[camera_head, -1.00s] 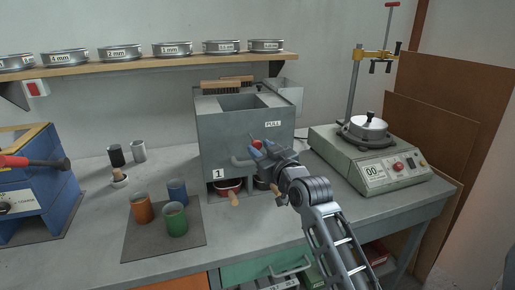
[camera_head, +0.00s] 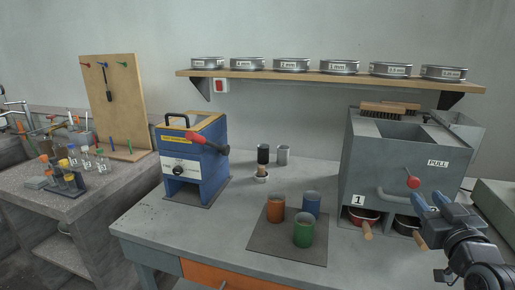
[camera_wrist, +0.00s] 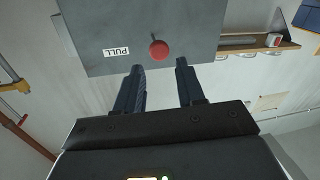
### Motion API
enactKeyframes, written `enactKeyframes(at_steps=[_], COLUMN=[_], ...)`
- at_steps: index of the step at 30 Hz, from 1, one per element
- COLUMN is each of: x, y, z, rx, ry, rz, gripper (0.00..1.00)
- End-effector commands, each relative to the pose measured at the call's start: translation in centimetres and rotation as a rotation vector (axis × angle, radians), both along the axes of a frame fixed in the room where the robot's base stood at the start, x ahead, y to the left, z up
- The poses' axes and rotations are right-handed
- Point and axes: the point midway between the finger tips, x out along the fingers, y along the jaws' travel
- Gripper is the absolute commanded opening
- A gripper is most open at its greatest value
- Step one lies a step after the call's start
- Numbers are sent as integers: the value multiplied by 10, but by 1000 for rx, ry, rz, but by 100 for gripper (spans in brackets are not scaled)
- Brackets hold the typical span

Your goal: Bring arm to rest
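My gripper (camera_head: 428,202) is at the right of the head view, in front of the grey box-shaped machine (camera_head: 381,160). Its two dark blue fingers are spread apart with nothing between them, as the wrist view also shows (camera_wrist: 160,66). A red round knob (camera_head: 413,182) on the machine's front is just beyond the fingertips; in the wrist view the knob (camera_wrist: 159,50) lies ahead of the gap, apart from both fingers. Part of my arm is cut off by the frame's right edge.
Two pans with wooden handles (camera_head: 367,231) sit in the machine's lower openings, close to my gripper. Orange, blue and green cups (camera_head: 303,231) stand on a dark mat (camera_head: 262,240). A blue machine (camera_head: 195,160) stands left. A sieve shelf (camera_head: 300,76) runs above.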

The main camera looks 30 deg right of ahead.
Motion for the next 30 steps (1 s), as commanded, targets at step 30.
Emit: enactKeyframes(at_steps=[30], x=[-140], y=[300], z=[-99], rx=[155], ry=[179], rz=[557], gripper=[39])
